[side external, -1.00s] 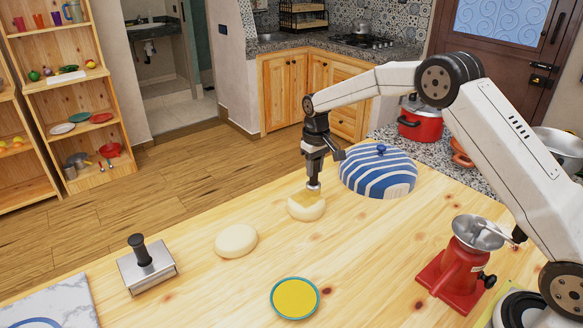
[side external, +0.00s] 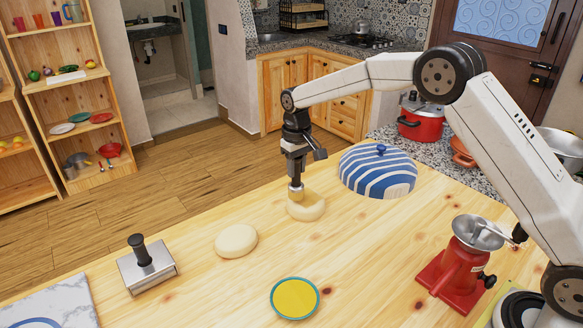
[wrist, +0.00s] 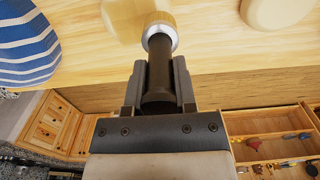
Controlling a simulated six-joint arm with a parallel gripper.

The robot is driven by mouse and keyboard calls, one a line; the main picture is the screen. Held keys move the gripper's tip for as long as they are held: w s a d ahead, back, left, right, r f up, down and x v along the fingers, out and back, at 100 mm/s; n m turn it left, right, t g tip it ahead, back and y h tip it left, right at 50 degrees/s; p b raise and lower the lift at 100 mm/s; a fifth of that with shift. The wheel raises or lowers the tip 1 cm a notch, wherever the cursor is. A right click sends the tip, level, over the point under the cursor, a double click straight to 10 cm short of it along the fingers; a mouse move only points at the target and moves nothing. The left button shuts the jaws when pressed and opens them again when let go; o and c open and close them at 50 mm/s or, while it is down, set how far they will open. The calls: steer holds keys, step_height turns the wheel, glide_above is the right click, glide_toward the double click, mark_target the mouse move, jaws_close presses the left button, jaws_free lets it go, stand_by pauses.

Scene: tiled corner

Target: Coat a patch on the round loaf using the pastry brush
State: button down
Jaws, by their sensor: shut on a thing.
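The round loaf (side external: 308,210) is a pale bun on the wooden table; its upper edge shows partly in the wrist view (wrist: 117,28). My gripper (side external: 297,172) is shut on the dark handle of the pastry brush (side external: 296,193), which points down with its yellowish bristles at the loaf's far left edge. The wrist view shows the handle between my fingers (wrist: 159,72) and the silver ferrule beyond them. I cannot tell whether the bristles touch the loaf, or how far a golden tint on it extends. A teal-rimmed dish (side external: 272,306) holds yellow liquid.
A second pale round dough (side external: 236,240) lies left of the loaf. A blue-striped dome (side external: 378,172) stands close on its right. A metal press (side external: 146,265) is at the left, a red grinder (side external: 460,263) at the right. The table between the loaf and the dish is clear.

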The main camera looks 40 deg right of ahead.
steer(key=shift+r, duration=2.5)
steer(key=shift+s, duration=0.1)
